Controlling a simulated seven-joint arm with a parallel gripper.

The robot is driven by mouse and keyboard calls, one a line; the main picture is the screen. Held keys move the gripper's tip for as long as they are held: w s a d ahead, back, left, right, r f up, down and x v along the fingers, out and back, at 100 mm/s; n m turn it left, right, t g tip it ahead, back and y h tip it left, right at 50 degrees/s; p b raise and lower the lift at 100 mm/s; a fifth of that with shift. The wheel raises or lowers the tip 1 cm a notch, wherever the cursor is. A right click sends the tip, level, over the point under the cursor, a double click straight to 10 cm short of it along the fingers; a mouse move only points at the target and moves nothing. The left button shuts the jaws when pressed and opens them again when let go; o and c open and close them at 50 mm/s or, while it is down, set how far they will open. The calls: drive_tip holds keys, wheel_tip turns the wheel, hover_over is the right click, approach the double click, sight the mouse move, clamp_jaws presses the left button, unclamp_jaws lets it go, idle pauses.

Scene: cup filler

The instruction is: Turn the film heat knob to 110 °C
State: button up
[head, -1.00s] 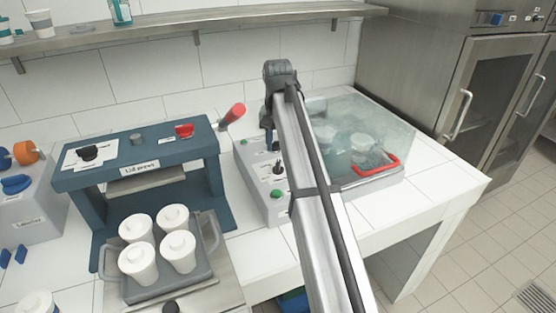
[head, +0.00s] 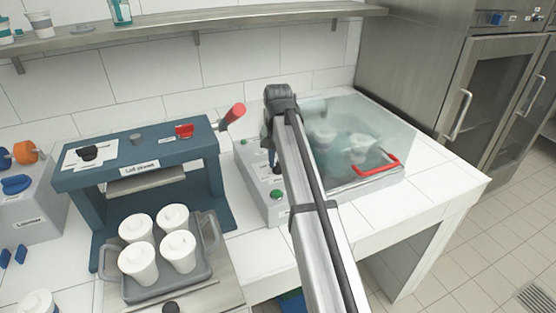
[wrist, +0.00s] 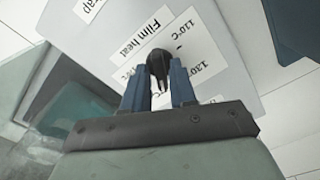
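The film heat knob (wrist: 160,63) is black and sits on a light grey panel in the wrist view. The "Film heat" label (wrist: 140,42) is beside it, with a "110°C" label (wrist: 180,28) and a "130°C" label (wrist: 198,68) to the right. My gripper (wrist: 160,72) has its two blue fingers close on both sides of the knob, and they look shut on it. The exact pointer direction is hard to read. In the head view my gripper (head: 272,160) is at the grey control box (head: 250,185); my arm hides the knob.
A green button (head: 277,194) is at the front of the control box. A clear-covered bath with a red handle (head: 378,165) is to the right. A blue lid press (head: 140,160) stands to the left, with a tray (head: 128,290) of several white cups before it.

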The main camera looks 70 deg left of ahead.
clamp_jaws()
drive_tip(key=shift+n, duration=0.3)
drive_tip(key=n, duration=1)
drive_tip(key=shift+n, duration=0.3)
drive_tip(key=n, duration=1.2)
drive_tip(key=shift+n, duration=0.3)
